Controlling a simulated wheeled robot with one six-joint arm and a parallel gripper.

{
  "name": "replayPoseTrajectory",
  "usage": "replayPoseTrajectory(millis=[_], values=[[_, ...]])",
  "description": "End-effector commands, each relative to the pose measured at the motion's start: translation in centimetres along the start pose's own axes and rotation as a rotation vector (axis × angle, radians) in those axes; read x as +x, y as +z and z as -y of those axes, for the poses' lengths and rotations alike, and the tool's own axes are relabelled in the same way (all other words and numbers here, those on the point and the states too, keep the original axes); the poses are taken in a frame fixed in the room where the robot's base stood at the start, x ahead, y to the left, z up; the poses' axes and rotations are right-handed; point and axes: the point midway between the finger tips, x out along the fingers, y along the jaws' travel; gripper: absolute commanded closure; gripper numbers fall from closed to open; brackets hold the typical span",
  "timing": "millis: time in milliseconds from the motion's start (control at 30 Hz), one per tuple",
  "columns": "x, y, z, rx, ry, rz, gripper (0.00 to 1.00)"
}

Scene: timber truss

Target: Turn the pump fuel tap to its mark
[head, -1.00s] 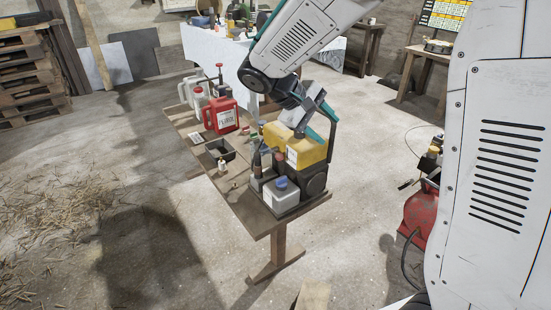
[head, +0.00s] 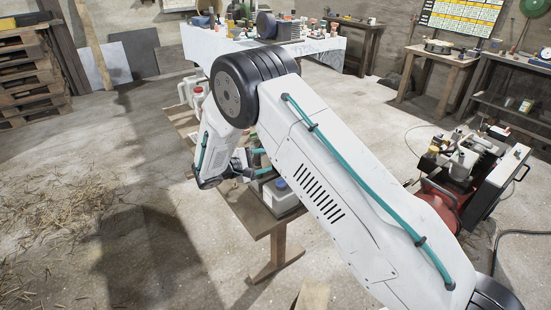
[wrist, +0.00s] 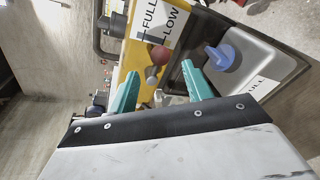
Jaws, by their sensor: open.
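In the wrist view the pump's yellow body (wrist: 130,58) lies beyond my left finger, with a white FULL/LOW label (wrist: 158,20). A small red round part (wrist: 160,55) shows beside it, ahead of the gap between my fingers; I cannot tell for sure whether this is the fuel tap, and no mark for it is clear. My gripper (wrist: 161,86) is open, its teal fingers apart with nothing held. In the head view my gripper (head: 258,163) is at the left of the pump, which my arm mostly hides.
A pale container with a blue cap (wrist: 222,57) and a FULL label stands close to my right finger. It also shows at the near end of the wooden table (head: 262,222). A white jug (head: 188,92) stands at the far end. A red machine (head: 440,203) stands right.

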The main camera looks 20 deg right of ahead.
Motion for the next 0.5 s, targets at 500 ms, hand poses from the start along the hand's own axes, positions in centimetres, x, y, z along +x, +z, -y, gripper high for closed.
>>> replayPoseTrajectory(millis=[500], values=[[5.8,0.1,0.1,-0.001,-0.004,0.001,0.5]])
